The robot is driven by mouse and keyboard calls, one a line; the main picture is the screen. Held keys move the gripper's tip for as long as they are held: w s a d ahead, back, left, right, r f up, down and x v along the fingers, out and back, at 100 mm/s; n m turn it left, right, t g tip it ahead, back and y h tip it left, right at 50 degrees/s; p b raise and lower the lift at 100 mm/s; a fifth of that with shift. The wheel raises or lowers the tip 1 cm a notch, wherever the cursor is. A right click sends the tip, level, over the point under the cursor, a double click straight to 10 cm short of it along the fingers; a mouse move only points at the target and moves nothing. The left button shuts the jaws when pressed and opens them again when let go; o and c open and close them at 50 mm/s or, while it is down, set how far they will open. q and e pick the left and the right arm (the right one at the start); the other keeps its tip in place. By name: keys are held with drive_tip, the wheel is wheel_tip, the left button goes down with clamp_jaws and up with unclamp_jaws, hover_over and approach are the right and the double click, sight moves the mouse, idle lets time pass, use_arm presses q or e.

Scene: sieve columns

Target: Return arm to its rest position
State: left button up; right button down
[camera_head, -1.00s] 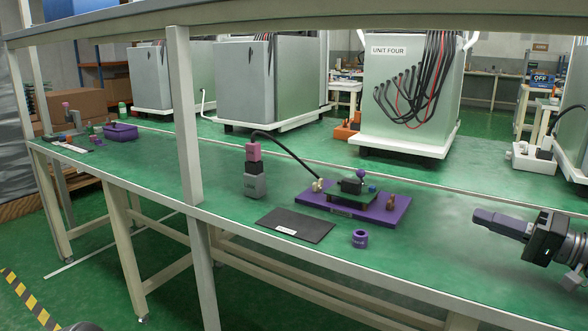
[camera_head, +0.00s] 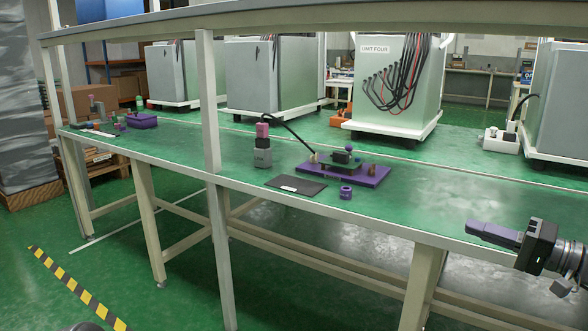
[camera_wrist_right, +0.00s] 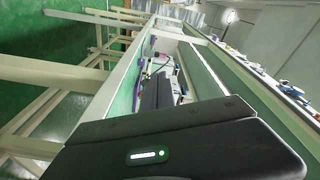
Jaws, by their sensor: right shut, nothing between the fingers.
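My right gripper (camera_head: 492,232) shows at the right of the head view, its purple fingers shut and empty, pointing left. It is in front of the green workbench (camera_head: 420,213), near the bench's front edge, apart from the items on it. In the right wrist view the dark gripper body (camera_wrist_right: 180,140) fills the lower part, with the closed fingers (camera_wrist_right: 157,92) pointing along the bench. My left gripper does not show in either view.
A purple base with a small device (camera_head: 345,172), a dark mat (camera_head: 296,186), a purple ring (camera_head: 346,192) and a stacked grey and pink column (camera_head: 262,150) stand on the bench. A bench post (camera_head: 209,110) rises in front. Green floor (camera_head: 150,290) is clear in front.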

drive_tip(key=s+a+f+m+g+h, duration=0.15)
drive_tip(key=a+f, duration=0.35)
drive_tip(key=f, duration=0.7)
drive_tip(key=a+f+m+g+h, duration=0.1)
drive_tip(key=a+f+g+h, duration=0.3)
drive_tip(key=f, duration=0.8)
drive_tip(key=a+f+m+g, duration=0.15)
drive_tip(key=a+f, duration=0.45)
drive_tip(key=f, duration=0.7)
drive_tip(key=s+a+f+n+g+h, duration=0.1)
drive_tip(key=s+a+f+g+h, duration=0.1)
drive_tip(key=s+a+f, duration=0.5)
drive_tip(key=s+a+f+n+g+h, duration=0.1)
drive_tip(key=s+a+f+n+h, duration=0.15)
drive_tip(key=s+f, duration=0.95)
drive_tip(key=s+a+f+n, duration=0.2)
drive_tip(key=s+a, duration=0.2)
drive_tip(key=s, duration=0.5)
use_arm(q)
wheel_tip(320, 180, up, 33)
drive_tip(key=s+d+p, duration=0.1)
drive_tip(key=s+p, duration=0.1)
drive_tip(key=p, duration=3.1)
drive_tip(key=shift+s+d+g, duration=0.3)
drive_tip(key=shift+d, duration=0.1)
use_arm(e)
wheel_tip(320, 180, up, 33)
drive_tip(key=s+a, duration=0.1)
drive_tip(key=shift+s+g, duration=0.35)
drive_tip(key=shift+g, duration=0.05)
